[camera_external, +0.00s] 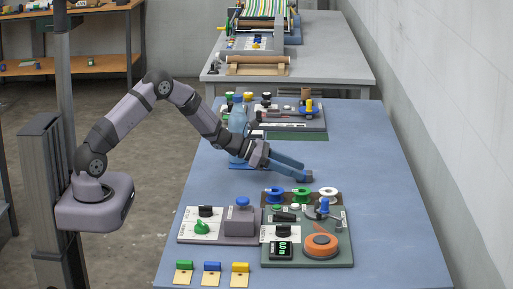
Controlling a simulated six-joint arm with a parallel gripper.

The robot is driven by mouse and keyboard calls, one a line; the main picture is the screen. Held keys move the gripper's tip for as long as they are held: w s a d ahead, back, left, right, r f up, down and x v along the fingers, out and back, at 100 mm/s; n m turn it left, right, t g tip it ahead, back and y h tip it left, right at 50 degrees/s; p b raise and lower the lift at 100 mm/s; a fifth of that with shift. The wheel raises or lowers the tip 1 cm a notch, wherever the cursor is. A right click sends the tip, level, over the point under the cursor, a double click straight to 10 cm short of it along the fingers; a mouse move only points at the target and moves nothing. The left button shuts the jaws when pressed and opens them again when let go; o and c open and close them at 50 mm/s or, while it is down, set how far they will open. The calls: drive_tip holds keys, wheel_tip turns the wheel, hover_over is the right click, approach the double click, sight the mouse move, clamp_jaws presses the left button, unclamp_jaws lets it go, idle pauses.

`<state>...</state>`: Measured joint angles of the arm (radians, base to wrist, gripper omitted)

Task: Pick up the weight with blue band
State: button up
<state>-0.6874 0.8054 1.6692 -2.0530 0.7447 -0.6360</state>
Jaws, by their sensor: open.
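My gripper (304,170) has blue fingers, is open and empty, and hangs above the blue table, pointing right and slightly down. I cannot tell for sure which thing is the weight with the blue band. A blue ring-shaped piece (275,193) stands at the back of the front dark green panel (338,258), below and left of my fingertips in the picture. A green one (302,195) and a white one (328,193) stand beside it. Small pieces with coloured tops, one of them green (229,96), stand by the far panel, partly behind a bottle.
A translucent blue bottle (237,122) stands close behind my wrist. A far panel (305,122) holds more parts. The table's right side (385,190) is clear.

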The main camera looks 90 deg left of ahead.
sight(303, 171)
drive_tip(key=shift+p+x, duration=0.35)
drive_tip(key=shift+x, duration=1.25)
drive_tip(key=shift+d, duration=0.15)
clamp_jaws()
drive_tip(key=shift+r, duration=0.1)
